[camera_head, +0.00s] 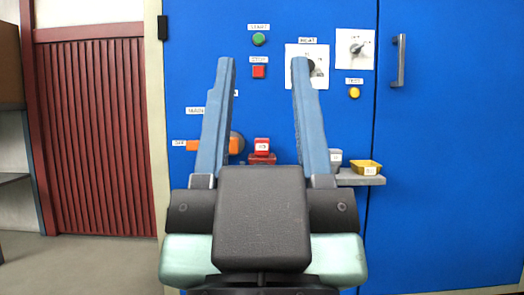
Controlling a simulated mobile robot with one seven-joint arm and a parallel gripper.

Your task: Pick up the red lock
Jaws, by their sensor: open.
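The red lock (262,147) is a small red block with a pale label. It appears between my gripper's two fingers, against the blue cabinet front, with a wider red part (262,159) under it. My gripper (263,62) points toward the cabinet with its blue-grey fingers wide apart and nothing held between them. From this one view I cannot tell how far the fingertips are from the lock. My gripper's body hides what lies below the lock.
A grey shelf (360,180) holds a yellow tray (366,168) right of my gripper. An orange handle (205,146) is partly behind the left finger. A green button (259,39), red button (258,71), yellow button (354,92), rotary switch (356,48) and door handle (398,61) are on the cabinet.

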